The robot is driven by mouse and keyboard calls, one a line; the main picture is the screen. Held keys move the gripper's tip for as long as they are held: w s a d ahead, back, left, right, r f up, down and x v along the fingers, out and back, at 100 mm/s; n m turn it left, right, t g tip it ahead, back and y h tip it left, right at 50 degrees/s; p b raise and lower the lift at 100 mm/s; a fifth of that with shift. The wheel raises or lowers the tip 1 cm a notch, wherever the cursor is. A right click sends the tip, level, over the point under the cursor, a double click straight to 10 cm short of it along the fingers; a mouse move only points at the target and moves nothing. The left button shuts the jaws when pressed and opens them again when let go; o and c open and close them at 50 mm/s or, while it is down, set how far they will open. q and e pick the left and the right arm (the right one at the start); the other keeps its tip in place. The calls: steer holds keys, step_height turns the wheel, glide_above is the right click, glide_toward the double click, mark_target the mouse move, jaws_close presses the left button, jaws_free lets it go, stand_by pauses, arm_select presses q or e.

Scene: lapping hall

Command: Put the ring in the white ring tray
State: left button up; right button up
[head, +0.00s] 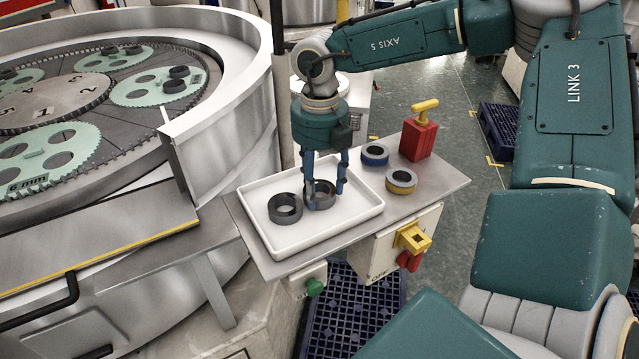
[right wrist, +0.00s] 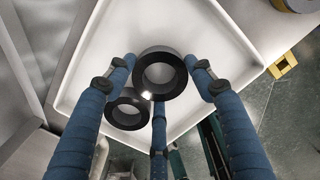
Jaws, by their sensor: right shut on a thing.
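The white ring tray (head: 358,207) lies on a grey shelf beside the large machine; its floor also shows in the right wrist view (right wrist: 220,40). My right gripper (head: 325,190) points down into the tray, its blue fingers shut around a dark grey ring (head: 325,204). In the right wrist view the held ring (right wrist: 178,84) sits between the fingertips and partly overlaps a second dark ring (right wrist: 127,126). That second ring (head: 287,217) lies in the tray to the left. Whether the held ring touches the tray floor, I cannot tell. My left gripper is out of view.
On the shelf right of the tray are a blue-banded ring (head: 375,154), a yellow-banded ring (head: 401,181) and a red block with a yellow handle (head: 418,137). The lapping machine (head: 215,125) stands left. A switch box (head: 385,252) hangs at the shelf front.

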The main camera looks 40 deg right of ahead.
steer(key=o, duration=1.3)
steer(key=shift+f, duration=0.1)
steer(key=shift+r, duration=0.3)
step_height(320, 180, up, 12)
steer(key=shift+f+b, duration=0.15)
steer(key=shift+b, duration=1)
